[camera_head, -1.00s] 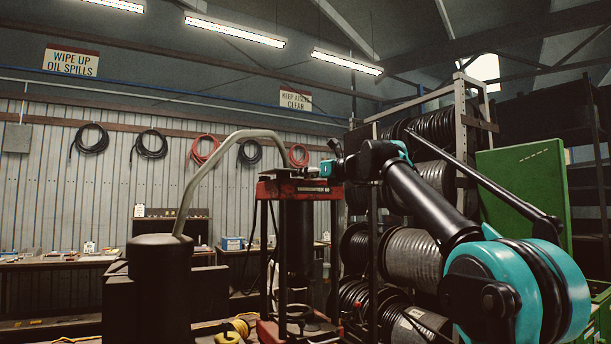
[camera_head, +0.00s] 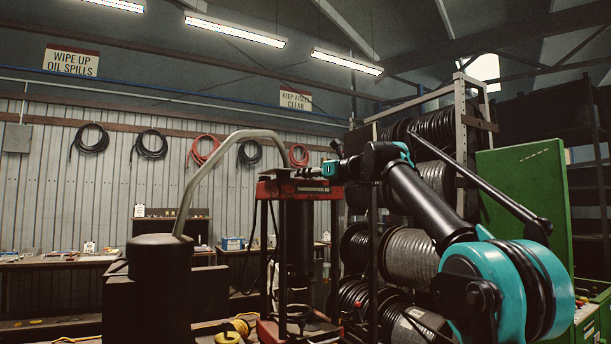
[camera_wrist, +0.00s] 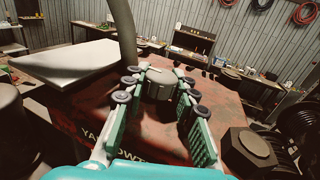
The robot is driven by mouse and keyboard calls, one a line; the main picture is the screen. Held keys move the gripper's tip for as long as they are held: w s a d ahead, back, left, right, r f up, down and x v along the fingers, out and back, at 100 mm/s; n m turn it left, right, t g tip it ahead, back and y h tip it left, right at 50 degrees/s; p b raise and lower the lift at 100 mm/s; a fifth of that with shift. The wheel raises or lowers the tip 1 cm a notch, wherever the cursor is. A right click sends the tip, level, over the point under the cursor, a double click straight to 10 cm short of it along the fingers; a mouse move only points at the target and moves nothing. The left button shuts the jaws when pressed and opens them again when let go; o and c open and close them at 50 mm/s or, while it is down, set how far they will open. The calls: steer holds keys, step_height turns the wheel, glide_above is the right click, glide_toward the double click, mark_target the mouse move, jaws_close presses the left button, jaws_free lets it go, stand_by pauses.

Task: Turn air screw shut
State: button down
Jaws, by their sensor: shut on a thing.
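The air screw (camera_wrist: 158,84) is a dark round knob with a slotted top, on top of the red press (camera_wrist: 85,108). In the wrist view my gripper (camera_wrist: 163,88) has its teal fingers on either side of the knob, closed on it. Part of the knob's side is hidden by the finger pads. In the head view my gripper (camera_head: 322,172) is at the top of the red press (camera_head: 298,188), at its right side. The screw is too small to make out there.
A large bent grey pipe (camera_head: 205,180) rises from a black cylinder (camera_head: 160,268) left of the press. A dark hex bolt (camera_wrist: 254,150) stands right of my gripper in the wrist view. Hose reels (camera_head: 410,256) and a green panel (camera_head: 522,192) are at right.

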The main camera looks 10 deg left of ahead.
steer(key=shift+n+g, duration=0.3)
steer(key=shift+g, duration=0.1)
steer(key=c, duration=1.2)
jaws_free()
steer(key=v, duration=1.2)
steer(key=shift+w+d+f, duration=0.1)
steer(key=shift+w+f, duration=0.05)
steer(key=shift+f, duration=0.05)
